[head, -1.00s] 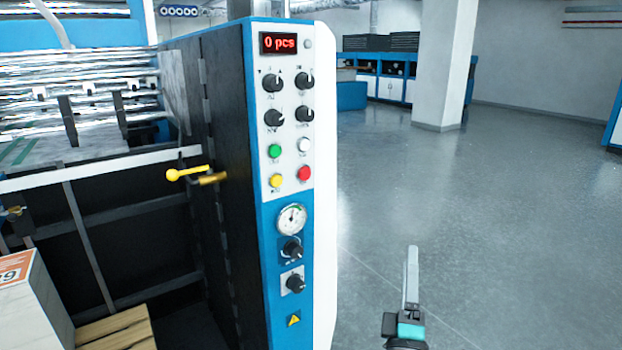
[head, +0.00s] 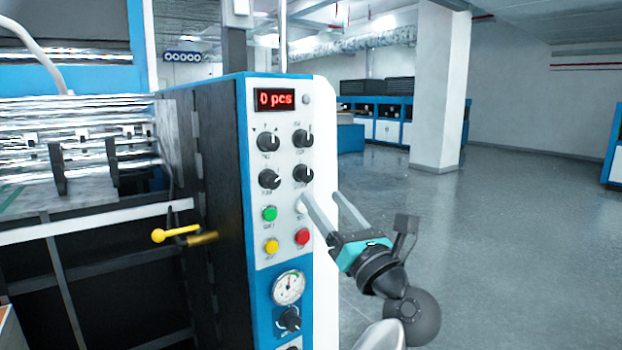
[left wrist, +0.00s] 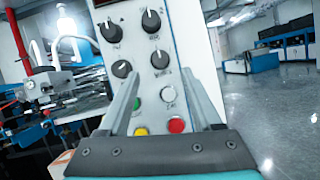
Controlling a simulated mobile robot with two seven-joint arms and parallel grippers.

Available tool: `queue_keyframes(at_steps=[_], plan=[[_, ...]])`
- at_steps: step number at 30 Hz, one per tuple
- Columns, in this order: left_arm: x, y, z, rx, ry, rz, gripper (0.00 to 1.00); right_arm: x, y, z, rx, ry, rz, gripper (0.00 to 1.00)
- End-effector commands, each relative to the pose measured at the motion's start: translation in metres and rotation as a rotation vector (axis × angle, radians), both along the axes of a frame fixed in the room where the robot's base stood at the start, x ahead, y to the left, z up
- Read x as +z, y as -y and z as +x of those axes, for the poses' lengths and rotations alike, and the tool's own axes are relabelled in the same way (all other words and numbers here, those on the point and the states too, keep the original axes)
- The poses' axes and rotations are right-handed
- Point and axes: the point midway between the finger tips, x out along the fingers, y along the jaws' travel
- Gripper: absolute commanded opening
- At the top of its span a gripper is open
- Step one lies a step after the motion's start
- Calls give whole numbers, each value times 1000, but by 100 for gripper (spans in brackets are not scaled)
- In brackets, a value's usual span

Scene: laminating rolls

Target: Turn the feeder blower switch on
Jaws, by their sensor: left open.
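A control panel (head: 318,118) on the machine's end carries black rotary knobs; their labels are too small to read, so I cannot tell which is the feeder blower switch. In the head view the upper knobs are top left (head: 267,141), top right (head: 302,139), lower left (head: 269,179) and lower right (head: 303,173). Another knob (head: 289,319) sits below the gauge. My left gripper (head: 320,194) is open and empty in front of the panel's right side, partly covering the white button. In the left wrist view its fingers flank the lower right knob (left wrist: 160,59). My right gripper is out of view.
The display (head: 275,99) reads "0 pcs". Green (head: 270,213), yellow (head: 271,246) and red (head: 302,236) buttons sit under the upper knobs, above a round gauge (head: 289,287). A yellow-knobbed lever (head: 160,235) sticks out left. Open floor lies to the right.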

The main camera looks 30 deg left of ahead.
Motion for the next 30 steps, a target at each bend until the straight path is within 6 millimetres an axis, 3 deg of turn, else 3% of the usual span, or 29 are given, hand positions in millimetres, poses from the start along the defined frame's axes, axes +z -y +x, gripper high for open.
queue_keyframes(at_steps=[3, 9, 22, 30], plan=[[11, -21, 11, 3, 0, 4, 66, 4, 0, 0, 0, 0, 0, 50], [21, -42, 24, 1, 0, 2, 66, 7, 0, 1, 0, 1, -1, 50], [23, -50, 28, 0, -1, 0, 66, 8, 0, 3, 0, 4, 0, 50], [23, -50, 28, 0, -1, 0, 36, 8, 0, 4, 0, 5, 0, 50]])
